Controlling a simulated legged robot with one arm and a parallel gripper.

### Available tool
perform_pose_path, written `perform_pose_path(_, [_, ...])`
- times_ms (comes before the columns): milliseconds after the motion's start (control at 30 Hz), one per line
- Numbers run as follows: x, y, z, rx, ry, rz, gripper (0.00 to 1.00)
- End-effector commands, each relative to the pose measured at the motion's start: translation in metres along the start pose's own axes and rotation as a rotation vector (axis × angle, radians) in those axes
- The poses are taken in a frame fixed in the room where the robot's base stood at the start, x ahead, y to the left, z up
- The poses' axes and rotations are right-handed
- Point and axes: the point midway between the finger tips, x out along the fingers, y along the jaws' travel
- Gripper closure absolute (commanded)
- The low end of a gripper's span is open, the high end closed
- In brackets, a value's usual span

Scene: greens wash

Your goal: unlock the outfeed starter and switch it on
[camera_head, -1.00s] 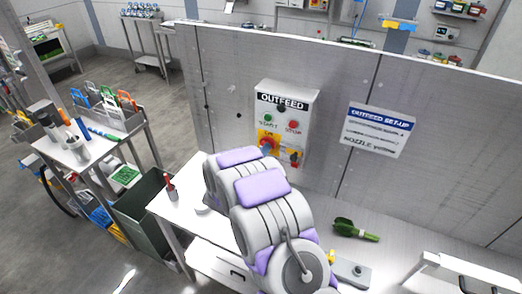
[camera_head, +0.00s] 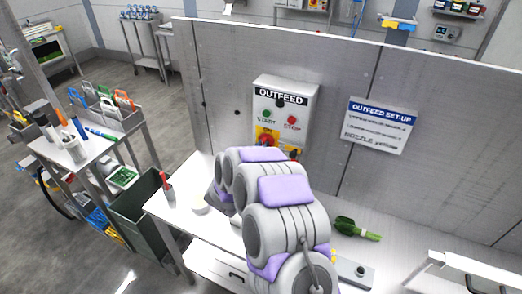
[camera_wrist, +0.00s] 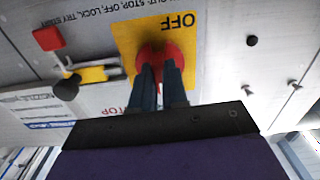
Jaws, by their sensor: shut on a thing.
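The grey OUTFEED starter box (camera_head: 313,108) is on the wall panel, with a green START button (camera_head: 268,114) and a red STOP button (camera_head: 292,120). Its yellow switch plate (camera_head: 262,132) is partly hidden by my arm. In the wrist view, upside down, my gripper (camera_wrist: 158,85) is shut on the red rotary knob (camera_wrist: 160,57), beside the word OFF on the plate. To the left of the plate are a yellow piece (camera_wrist: 97,73) beside a dark round peg (camera_wrist: 65,88), and a red block (camera_wrist: 47,38). Whether these form a padlock is unclear.
An OUTFEED SET-UP sign (camera_head: 380,125) is right of the box. A dark bin (camera_head: 143,213) stands at the left.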

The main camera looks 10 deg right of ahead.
Motion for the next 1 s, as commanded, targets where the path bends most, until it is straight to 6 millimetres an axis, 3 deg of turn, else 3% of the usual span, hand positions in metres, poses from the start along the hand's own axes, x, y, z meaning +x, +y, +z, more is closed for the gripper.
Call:
perform_pose_path(667, [-0.0014,-0.0008,0.0032,0.054,-0.008,-0.001,1.00])
perform_pose_path(700, [-0.0014,-0.0009,0.0031,0.054,-0.007,-0.001,0.83])
perform_pose_path(933, [-0.0026,-0.0005,0.0003,0.055,-0.002,-0.001,0.61])
perform_pose_path(1000, [-0.0028,-0.0003,-0.0002,0.056,-0.001,-0.001,0.61])
